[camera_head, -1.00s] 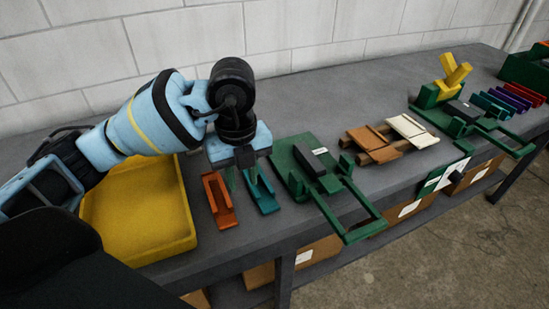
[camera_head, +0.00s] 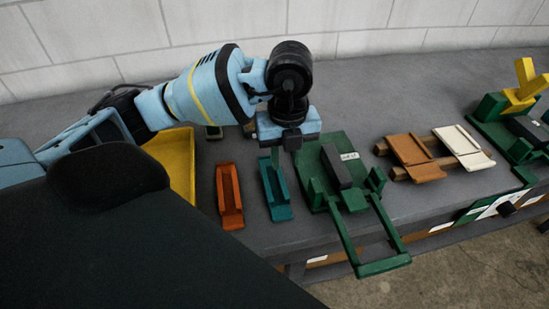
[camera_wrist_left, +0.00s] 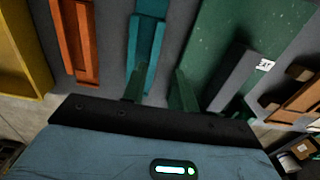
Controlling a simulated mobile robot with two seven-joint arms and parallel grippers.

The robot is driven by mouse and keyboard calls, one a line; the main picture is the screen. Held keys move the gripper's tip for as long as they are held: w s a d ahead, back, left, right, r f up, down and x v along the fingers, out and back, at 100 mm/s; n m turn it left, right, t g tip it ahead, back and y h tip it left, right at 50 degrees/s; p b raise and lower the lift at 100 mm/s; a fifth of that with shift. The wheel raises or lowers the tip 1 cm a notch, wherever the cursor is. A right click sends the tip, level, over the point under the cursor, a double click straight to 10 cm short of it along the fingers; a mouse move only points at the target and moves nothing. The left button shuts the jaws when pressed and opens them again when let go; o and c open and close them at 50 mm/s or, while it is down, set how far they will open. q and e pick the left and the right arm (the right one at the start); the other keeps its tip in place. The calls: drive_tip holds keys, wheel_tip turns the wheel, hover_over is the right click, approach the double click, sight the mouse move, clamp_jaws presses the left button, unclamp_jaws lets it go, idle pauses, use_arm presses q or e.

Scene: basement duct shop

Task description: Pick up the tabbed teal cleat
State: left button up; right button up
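The teal cleat (camera_head: 278,196), a narrow channel with raised parts, lies on the grey bench between an orange cleat (camera_head: 229,196) and a green fixture. It also shows at the top of the left wrist view (camera_wrist_left: 148,50). My left gripper (camera_head: 286,152) is over the bench at the cleat's far end. In the left wrist view its two green fingers (camera_wrist_left: 158,75) are apart with nothing held. One finger overlaps the teal cleat in that view and the other lies to its right, over the green fixture's edge. Whether either touches anything cannot be told. My right gripper is not in view.
The green fixture (camera_head: 326,150) with a black block stands close on the cleat's right. A yellow tray (camera_head: 180,160) is at left. Brown and cream pieces (camera_head: 415,160) lie on wooden bars farther right. A block wall runs behind the bench.

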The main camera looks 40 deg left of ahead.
sight(283, 178)
use_arm(q)
drive_tip(key=shift+s+f, duration=0.15)
drive_tip(key=shift+f, duration=0.3)
drive_tip(key=f, duration=0.4)
drive_tip(key=shift+s+f, duration=0.1)
drive_tip(key=shift+s, duration=0.1)
clamp_jaws()
